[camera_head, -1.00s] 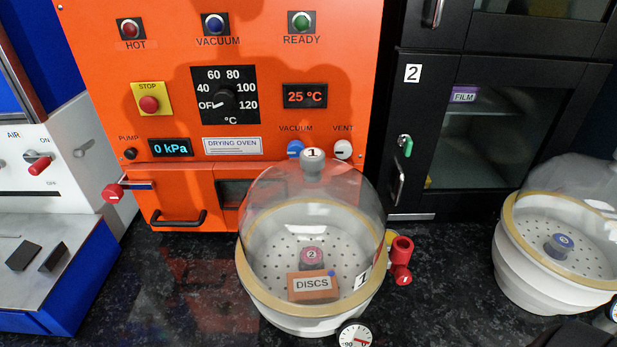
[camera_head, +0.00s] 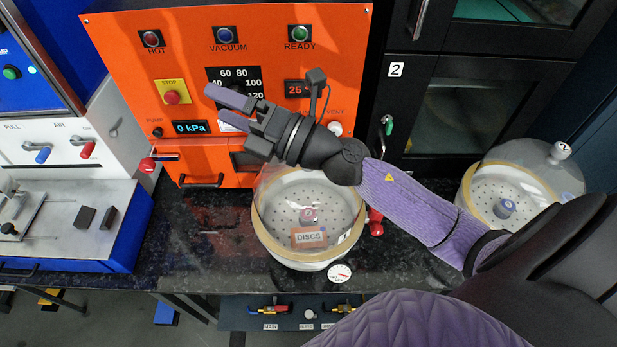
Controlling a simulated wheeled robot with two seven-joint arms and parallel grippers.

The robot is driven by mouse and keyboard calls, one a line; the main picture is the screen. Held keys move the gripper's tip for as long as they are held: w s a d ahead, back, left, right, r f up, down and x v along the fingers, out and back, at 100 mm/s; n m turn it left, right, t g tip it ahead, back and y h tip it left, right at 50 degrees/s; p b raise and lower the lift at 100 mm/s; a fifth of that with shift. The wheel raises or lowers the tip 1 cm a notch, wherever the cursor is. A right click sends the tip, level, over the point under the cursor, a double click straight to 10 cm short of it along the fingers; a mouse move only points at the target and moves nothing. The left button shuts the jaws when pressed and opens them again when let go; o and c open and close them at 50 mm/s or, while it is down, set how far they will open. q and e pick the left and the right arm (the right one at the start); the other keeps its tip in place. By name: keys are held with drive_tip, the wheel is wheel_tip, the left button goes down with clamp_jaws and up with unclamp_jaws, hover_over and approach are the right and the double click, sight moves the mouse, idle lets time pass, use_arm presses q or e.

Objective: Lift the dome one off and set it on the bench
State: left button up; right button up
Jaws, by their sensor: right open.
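The clear dome one (camera_head: 268,207) sits over a white base (camera_head: 285,262) with a tan rim, in front of the orange oven. Its top and knob are hidden behind my right arm. Inside stand a perforated white plate, an orange box marked DISCS (camera_head: 309,237) and a small red-capped item (camera_head: 309,215). My right gripper (camera_head: 222,108) is open and empty, above and to the left of the dome, in front of the oven's dial panel. Its fingers point left. My left gripper is not in view.
A second domed vessel (camera_head: 480,210) stands at the right, partly behind my arm. The orange drying oven (camera_head: 130,70) and black cabinet (camera_head: 450,70) close off the back. The dark bench (camera_head: 205,245) is clear left of dome one, up to a blue-sided machine (camera_head: 125,225).

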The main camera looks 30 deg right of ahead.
wheel_tip(320, 180, down, 4)
drive_tip(key=n+g, duration=0.7)
drive_tip(key=n, duration=0.2)
drive_tip(key=n+g+h, duration=0.4)
drive_tip(key=g+h, duration=0.2)
drive_tip(key=h, duration=0.4)
hover_over(311, 183)
drive_tip(key=d, duration=0.4)
wheel_tip(311, 183, down, 7)
drive_tip(key=x, duration=0.3)
drive_tip(key=p+x, duration=0.1)
drive_tip(key=x, duration=0.2)
drive_tip(key=w+x, duration=0.1)
drive_tip(key=x, duration=0.2)
drive_tip(key=shift+w+f+p, duration=0.1)
drive_tip(key=shift+f+p, duration=0.1)
drive_tip(key=shift+p, duration=0.1)
clamp_jaws()
drive_tip(key=shift+r, duration=0.1)
